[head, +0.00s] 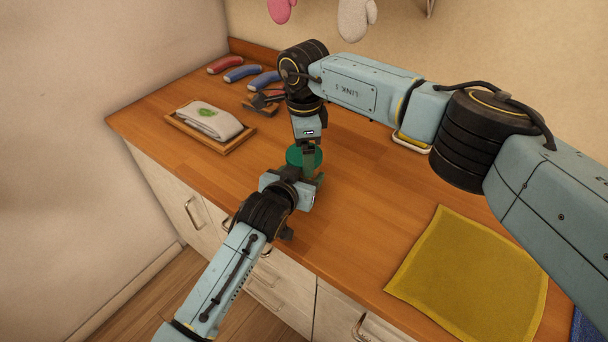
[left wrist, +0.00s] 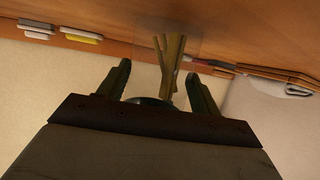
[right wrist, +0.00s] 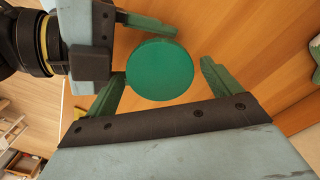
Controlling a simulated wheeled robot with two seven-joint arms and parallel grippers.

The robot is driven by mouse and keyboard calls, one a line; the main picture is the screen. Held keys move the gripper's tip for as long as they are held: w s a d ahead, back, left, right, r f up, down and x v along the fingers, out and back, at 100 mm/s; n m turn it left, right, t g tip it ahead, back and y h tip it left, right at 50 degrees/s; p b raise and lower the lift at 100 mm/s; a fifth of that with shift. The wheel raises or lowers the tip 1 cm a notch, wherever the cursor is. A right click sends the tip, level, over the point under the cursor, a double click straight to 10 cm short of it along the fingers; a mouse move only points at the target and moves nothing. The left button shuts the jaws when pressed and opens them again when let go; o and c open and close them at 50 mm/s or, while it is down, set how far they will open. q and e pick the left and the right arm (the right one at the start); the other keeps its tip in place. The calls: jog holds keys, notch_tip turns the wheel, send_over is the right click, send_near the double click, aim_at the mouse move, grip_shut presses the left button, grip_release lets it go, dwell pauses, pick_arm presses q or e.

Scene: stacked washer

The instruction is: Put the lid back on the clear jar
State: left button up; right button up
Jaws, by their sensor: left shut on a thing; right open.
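The green round lid (head: 303,157) shows flat just beyond my left gripper in the head view. In the right wrist view the lid (right wrist: 160,69) lies between the spread fingers of my right gripper (right wrist: 160,85), which is open above it. My left gripper (head: 312,187) comes in from the front, its fingers on either side of the clear jar. In the left wrist view the see-through jar (left wrist: 150,28) shows faintly between the fingertips. The lid is above the jar; I cannot tell whether it is fully seated. My arms hide most of the jar.
A folded white towel (head: 209,121) lies on a wooden tray at the back left, near red and blue rolled items (head: 243,73). A yellow cloth (head: 468,275) lies at the right front. Counter between is mostly clear. The front edge runs close to my left arm.

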jog(key=c, duration=1)
jog(key=o, duration=1.1)
jog(key=shift+o, duration=0.2)
notch_tip(320, 180, up, 12)
pick_arm(q)
jog(key=o, duration=2)
jog(key=shift+c, duration=0.2)
jog(key=p+v, duration=0.2)
jog(key=v, duration=1.1)
pick_arm(e)
notch_tip(320, 180, up, 2)
jog(key=shift+r, duration=0.1)
